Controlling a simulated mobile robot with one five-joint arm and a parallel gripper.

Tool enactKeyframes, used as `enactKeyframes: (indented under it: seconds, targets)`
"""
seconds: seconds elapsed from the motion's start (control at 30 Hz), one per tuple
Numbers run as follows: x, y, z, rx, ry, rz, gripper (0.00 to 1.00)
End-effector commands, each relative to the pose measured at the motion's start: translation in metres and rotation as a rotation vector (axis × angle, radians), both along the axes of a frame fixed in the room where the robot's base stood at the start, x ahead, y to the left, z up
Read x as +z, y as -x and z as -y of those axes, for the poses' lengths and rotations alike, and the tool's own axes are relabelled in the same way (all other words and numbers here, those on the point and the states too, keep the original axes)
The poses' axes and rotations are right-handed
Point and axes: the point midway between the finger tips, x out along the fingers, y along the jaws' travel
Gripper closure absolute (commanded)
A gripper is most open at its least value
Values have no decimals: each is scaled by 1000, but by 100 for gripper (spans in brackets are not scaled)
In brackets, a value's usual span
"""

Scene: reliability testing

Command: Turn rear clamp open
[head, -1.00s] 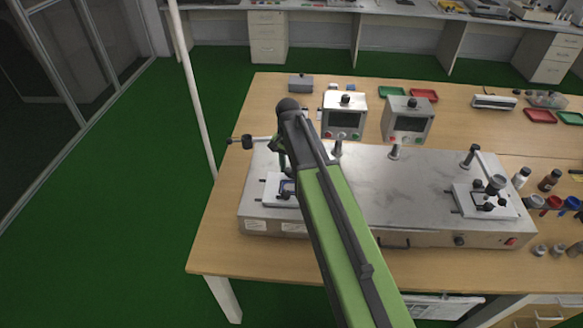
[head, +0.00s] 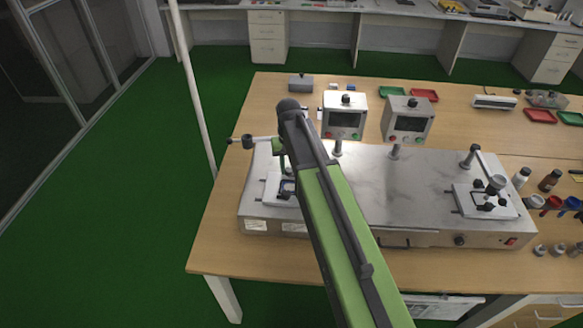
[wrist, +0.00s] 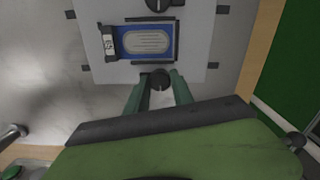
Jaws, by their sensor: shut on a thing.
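The rear clamp (wrist: 160,80) shows in the wrist view as a dark knob at the edge of a white plate (wrist: 195,55). My gripper (wrist: 160,75) has its green fingers on both sides of the knob and is shut on it. A blue-framed sample (wrist: 148,41) lies on the plate. Another dark clamp (wrist: 160,4) is cut off at the top of the wrist view. In the head view my gripper (head: 286,172) is over the left end of the steel machine (head: 400,185); my arm hides much of that plate, and the rear clamp cannot be made out.
A similar plate with clamps (head: 485,203) is at the machine's right end. Upright posts (head: 394,152) stand along its rear. Two display boxes (head: 342,118) stand behind it. Bottles (head: 550,180) and cups are at the right. The machine's middle top is clear.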

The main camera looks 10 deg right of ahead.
Motion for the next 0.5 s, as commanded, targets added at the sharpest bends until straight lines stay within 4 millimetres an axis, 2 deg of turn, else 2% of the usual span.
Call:
enactKeyframes:
  seconds: [0.33, 0.37, 0.5]
  targets:
    - [0, 3, -1, 2, -2, -8, 100]
    - [0, 3, -1, 2, -2, -8, 69]
    - [0, 2, 0, 1, -2, -6, 51]
